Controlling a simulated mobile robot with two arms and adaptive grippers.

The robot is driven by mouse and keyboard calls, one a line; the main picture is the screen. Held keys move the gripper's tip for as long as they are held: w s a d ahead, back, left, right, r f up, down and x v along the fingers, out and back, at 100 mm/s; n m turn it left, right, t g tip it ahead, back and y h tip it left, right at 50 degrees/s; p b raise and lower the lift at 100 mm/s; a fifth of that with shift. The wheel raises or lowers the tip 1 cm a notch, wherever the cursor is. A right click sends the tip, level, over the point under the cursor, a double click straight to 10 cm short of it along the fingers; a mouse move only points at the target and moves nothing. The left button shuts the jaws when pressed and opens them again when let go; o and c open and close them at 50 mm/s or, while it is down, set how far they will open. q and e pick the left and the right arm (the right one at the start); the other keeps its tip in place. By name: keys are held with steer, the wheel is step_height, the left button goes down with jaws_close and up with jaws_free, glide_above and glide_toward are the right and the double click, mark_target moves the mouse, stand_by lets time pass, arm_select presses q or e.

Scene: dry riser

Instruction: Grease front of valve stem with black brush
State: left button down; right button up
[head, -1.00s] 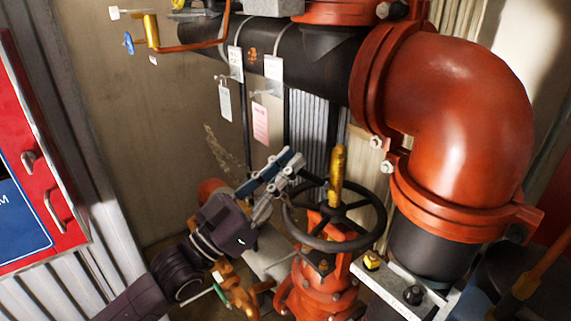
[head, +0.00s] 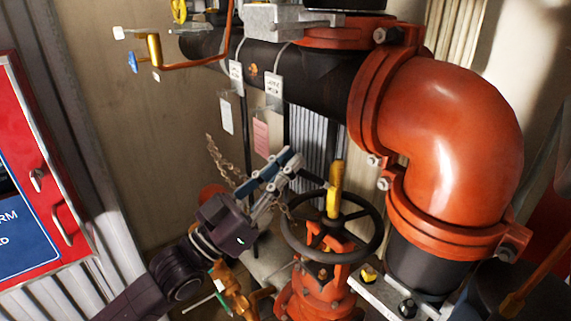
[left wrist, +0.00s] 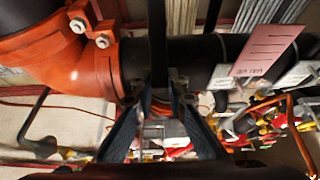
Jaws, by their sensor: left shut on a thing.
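The brass-yellow valve stem (head: 335,188) stands upright through the black handwheel (head: 293,240) of a red valve in the head view. My left gripper (head: 294,162) is just left of the stem's upper part and shut on a thin dark thing, seemingly the black brush (head: 317,180), which reaches from the fingertips toward the stem. Whether its tip touches the stem I cannot tell. In the left wrist view my fingers (left wrist: 160,112) converge around a dark upright bar (left wrist: 158,50), perhaps the brush. The stem is not clear there. My right gripper is not in view.
A large red pipe elbow (head: 460,130) stands close to the right of the stem. A black pipe (head: 310,75) with hanging tags, one pink (head: 261,138), runs behind. A chain (head: 222,160) hangs at the wall. A red cabinet (head: 50,190) is at the left.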

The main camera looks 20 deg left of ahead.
arm_select(q)
steer(key=shift+r+p, duration=0.55)
steer(key=shift+r, duration=0.4)
steer(key=shift+r+p, duration=1.25)
steer(key=shift+r, duration=0.1)
steer(key=shift+s+a, duration=0.1)
steer(key=s+a+r+p, duration=0.1)
steer(key=s+a+r, duration=0.1)
steer(key=s+a, duration=0.2)
steer(key=shift+s+a, duration=0.4)
steer(key=shift+s, duration=0.75)
steer(key=shift+w+d+f, duration=0.1)
steer(key=shift+w, duration=0.1)
